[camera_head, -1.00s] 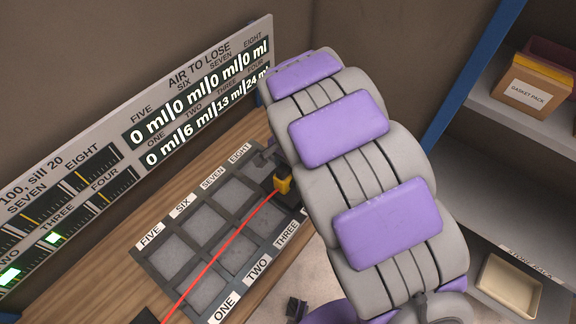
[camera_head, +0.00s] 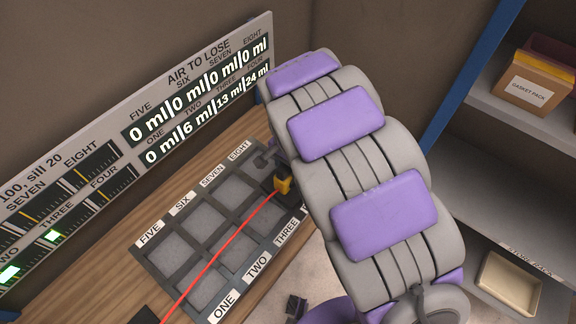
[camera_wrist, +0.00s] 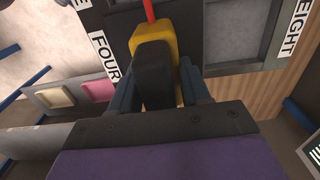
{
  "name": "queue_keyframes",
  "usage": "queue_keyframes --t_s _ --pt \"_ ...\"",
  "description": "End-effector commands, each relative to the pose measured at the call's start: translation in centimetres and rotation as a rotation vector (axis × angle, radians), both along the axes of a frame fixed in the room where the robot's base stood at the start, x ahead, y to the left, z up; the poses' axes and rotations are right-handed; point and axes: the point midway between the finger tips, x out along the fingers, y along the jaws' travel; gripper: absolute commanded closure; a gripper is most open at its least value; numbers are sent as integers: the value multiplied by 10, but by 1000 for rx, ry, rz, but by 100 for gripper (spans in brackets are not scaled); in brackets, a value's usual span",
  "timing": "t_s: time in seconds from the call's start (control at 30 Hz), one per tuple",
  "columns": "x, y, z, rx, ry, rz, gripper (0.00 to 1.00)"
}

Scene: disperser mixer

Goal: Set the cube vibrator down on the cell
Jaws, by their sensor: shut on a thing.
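The cube vibrator is a small yellow and black block (camera_head: 283,184) with a red cord running off to the lower left. In the wrist view the yellow and black block (camera_wrist: 153,62) sits between the fingers of my gripper (camera_wrist: 160,85), which is shut on it. The block is over the right end of the dark cell tray (camera_head: 190,277), near the FOUR label (camera_wrist: 104,54). Whether it touches the tray cannot be told. My arm hides the tray's right end in the head view.
A display board (camera_head: 200,100) headed AIR TO LOSE stands behind the tray on the wooden bench (camera_head: 90,290). Shelves with a gasket pack box (camera_head: 533,82) and a beige bin (camera_head: 508,283) stand at the right, beyond my arm.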

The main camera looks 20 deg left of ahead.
Motion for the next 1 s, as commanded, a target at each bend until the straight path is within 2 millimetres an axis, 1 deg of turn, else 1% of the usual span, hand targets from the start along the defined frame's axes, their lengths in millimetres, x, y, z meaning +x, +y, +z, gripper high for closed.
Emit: queue_keyframes --t_s 0.27,0.3,0.6,0.87,0.97,1.0 --pt "0 0 -5 1 -2 0 100" --pt "0 0 -5 1 -3 0 52" --pt "1 0 -6 0 0 0 24" --pt "0 1 -5 -1 0 0 24" --pt "1 1 1 0 -1 0 24" --pt "1 1 6 0 -1 0 24"
